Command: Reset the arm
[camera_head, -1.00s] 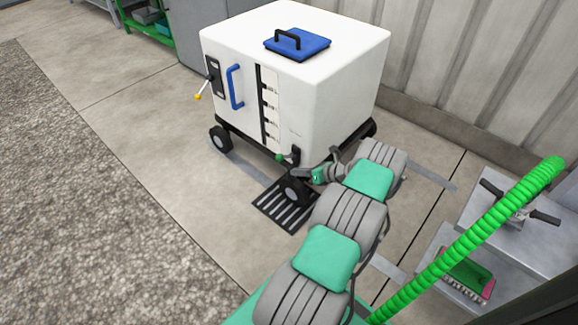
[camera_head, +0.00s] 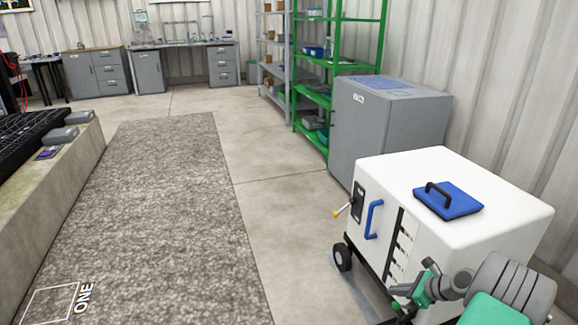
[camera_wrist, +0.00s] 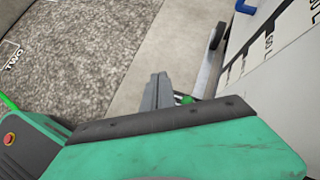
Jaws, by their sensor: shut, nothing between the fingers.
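My gripper (camera_wrist: 157,92) shows in the wrist view as grey fingers held together, with nothing between them. It points down over the concrete floor, beside the white wheeled tote (camera_head: 468,208). In the head view my arm reaches in from the lower right, close to the tote's front side.
A grey cabinet (camera_head: 385,130) stands behind the tote, near green shelving (camera_head: 340,66). A low ledge (camera_head: 60,180) runs along the left. The gravel-textured floor strip (camera_head: 150,210) and the concrete beside it (camera_head: 285,225) are clear. Desks and drawers line the far wall.

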